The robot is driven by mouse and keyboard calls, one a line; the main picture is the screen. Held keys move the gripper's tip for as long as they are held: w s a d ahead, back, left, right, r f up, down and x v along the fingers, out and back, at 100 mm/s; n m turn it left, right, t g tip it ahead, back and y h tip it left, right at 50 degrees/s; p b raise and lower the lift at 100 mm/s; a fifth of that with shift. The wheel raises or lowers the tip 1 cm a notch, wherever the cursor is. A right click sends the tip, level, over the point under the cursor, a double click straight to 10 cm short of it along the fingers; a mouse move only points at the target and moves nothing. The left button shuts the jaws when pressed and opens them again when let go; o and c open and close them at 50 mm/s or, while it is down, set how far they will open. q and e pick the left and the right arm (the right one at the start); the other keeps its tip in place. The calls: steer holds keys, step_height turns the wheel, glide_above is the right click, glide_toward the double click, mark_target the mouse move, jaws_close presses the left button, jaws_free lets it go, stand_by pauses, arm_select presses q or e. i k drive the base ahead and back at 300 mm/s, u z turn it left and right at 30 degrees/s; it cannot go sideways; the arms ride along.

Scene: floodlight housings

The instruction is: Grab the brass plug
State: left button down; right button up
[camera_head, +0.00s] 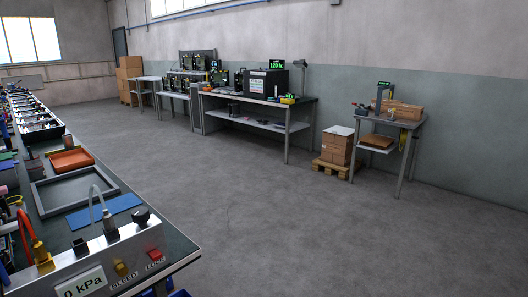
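No part that I can surely call the brass plug stands out. A brass-yellow fitting (42,256) stands upright at the lower left on a grey test unit (78,265), with an orange hose rising from it. A small yellow knob (121,268) sits on the unit's front, beside a red button (155,255). The unit's display reads "0 kPa". Neither of my grippers is in view.
The long dark bench (165,240) runs along the left, holding a blue mat (104,210), a grey frame (75,187), an orange-red tray (72,160) and black bins. The grey floor (270,215) is open. Worktables (260,98) and cartons (337,149) line the far wall.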

mark_target(38, 249)
steer(key=u, duration=1.4)
steer(key=k, duration=0.55)
steer(key=u, duration=0.6)
steer(key=i, duration=1.2)
steer(key=u, duration=0.05)
